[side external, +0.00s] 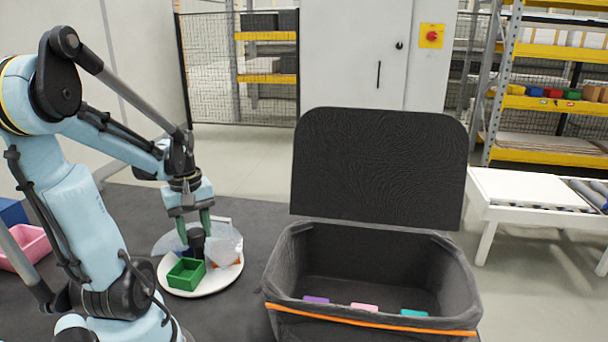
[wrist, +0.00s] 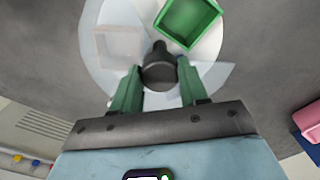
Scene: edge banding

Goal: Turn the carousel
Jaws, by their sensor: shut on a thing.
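The carousel (side external: 212,284) is a round white turntable on the dark mat, with a black knob (wrist: 158,72) standing at its middle. My gripper (side external: 194,228) points down over the carousel. Its green fingers (wrist: 156,80) stand on either side of the knob and are shut on it. A green open box (side external: 186,272) sits on the carousel; in the wrist view it is beyond the knob, to the upper right (wrist: 188,20). Clear see-through panels (side external: 228,243) stand on the carousel, and a pale, blurred item (wrist: 118,44) shows through one in the wrist view.
A black open-lidded bin (side external: 372,270) with an orange band stands to the right, holding purple, pink and teal items. Pink and blue bins (side external: 28,246) lie at the far left. A white table with rollers (side external: 525,192) is at the right. Dark mat is bare around the carousel.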

